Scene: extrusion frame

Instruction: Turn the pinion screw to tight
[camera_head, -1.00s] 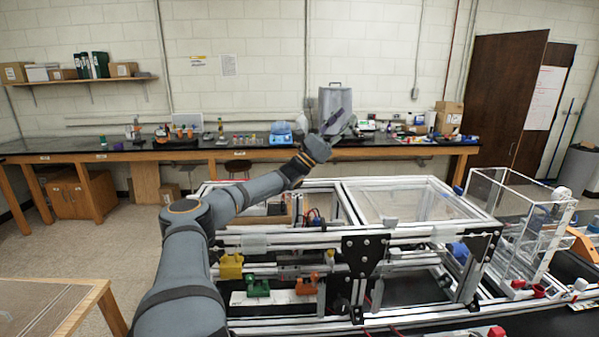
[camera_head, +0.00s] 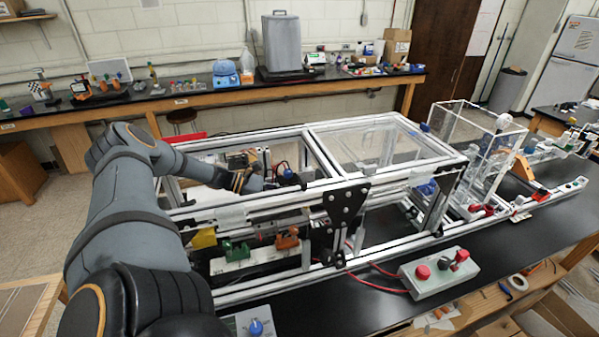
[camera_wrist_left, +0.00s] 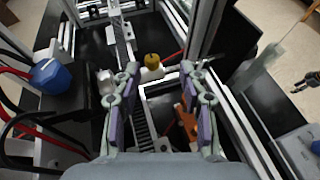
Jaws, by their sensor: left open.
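My left gripper (camera_wrist_left: 159,78) is open and empty in the left wrist view, its two fingers well apart. In the head view my left gripper (camera_head: 287,178) is small and partly hidden, down inside the aluminium extrusion frame (camera_head: 250,199). Between and beyond the fingers is a yellow knob (camera_wrist_left: 152,60) on a pale block; I cannot tell whether it is the pinion screw. A dark toothed rack (camera_wrist_left: 143,122) runs below the knob. An orange clamp (camera_wrist_left: 187,119) lies beside the right finger. I see no contact with the knob.
Frame rails surround the gripper closely. Green (camera_head: 236,250) and orange (camera_head: 288,238) clamps sit at the frame's front. A clear panel (camera_head: 372,142) covers its right part. A blue part (camera_wrist_left: 52,77) and red and black cables lie left in the wrist view. A control box (camera_head: 438,272) stands in front.

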